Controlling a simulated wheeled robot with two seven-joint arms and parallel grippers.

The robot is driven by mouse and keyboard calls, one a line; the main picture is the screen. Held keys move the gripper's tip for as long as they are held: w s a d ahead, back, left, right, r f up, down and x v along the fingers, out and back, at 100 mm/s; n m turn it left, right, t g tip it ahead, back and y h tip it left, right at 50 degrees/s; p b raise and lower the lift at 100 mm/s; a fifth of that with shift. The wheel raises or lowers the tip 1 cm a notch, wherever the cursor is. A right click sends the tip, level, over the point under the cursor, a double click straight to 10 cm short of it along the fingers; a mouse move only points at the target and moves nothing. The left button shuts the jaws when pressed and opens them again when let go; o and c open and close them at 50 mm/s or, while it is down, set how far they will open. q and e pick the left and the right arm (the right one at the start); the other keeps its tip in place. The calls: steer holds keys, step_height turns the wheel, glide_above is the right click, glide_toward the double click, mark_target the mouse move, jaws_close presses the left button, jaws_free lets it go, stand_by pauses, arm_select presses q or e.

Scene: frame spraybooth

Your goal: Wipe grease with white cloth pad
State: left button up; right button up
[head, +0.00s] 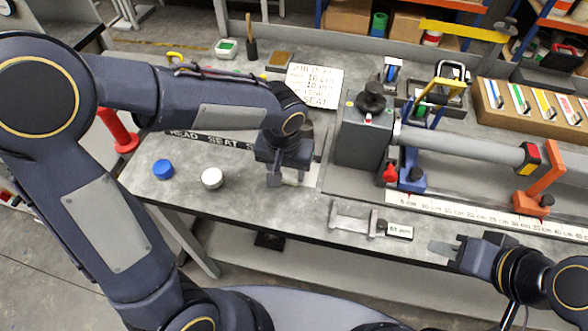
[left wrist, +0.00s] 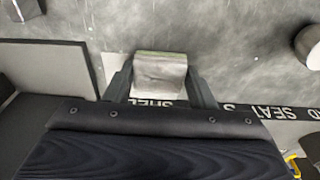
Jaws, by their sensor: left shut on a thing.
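My left gripper (head: 284,180) is low over the front part of the grey bench (head: 240,205). It is shut on a white cloth pad (left wrist: 160,72), which looks grey and smudged in the left wrist view and sits between the two fingers (left wrist: 160,88). In the head view the pad is mostly hidden by the gripper. A pale patch shows on the bench beside the pad in the wrist view; I cannot tell whether the pad touches the bench. No grease is clearly visible. My right gripper (head: 450,248) is at the front right, away from the pad; its jaw opening is unclear.
A blue cap (head: 163,169) and a white round piece (head: 212,178) stand left of my left gripper. A grey block (head: 364,135) with a long tube (head: 465,147) is to its right. A grey bracket (head: 354,217) lies at the front edge. A sign (head: 314,86) lies behind.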

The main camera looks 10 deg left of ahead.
mark_target(309, 181)
arm_select(q)
steer(key=shift+a+f, duration=0.15)
steer(key=shift+a, duration=0.35)
steer(key=shift+s+d, duration=0.1)
steer(key=shift+d, duration=0.5)
steer(key=shift+d+b, duration=0.45)
steer(key=shift+d, duration=1.65)
steer(key=shift+d+r, duration=0.25)
steer(key=shift+d, duration=0.1)
steer(key=shift+r+p, duration=0.4)
steer(key=shift+r, duration=0.15)
steer(key=shift+d+r+p, duration=0.2)
steer(key=shift+r+p, duration=0.5)
steer(key=shift+r, duration=0.25)
steer(key=r+p, duration=0.3)
steer(key=r, duration=0.1)
steer(key=shift+a, duration=0.25)
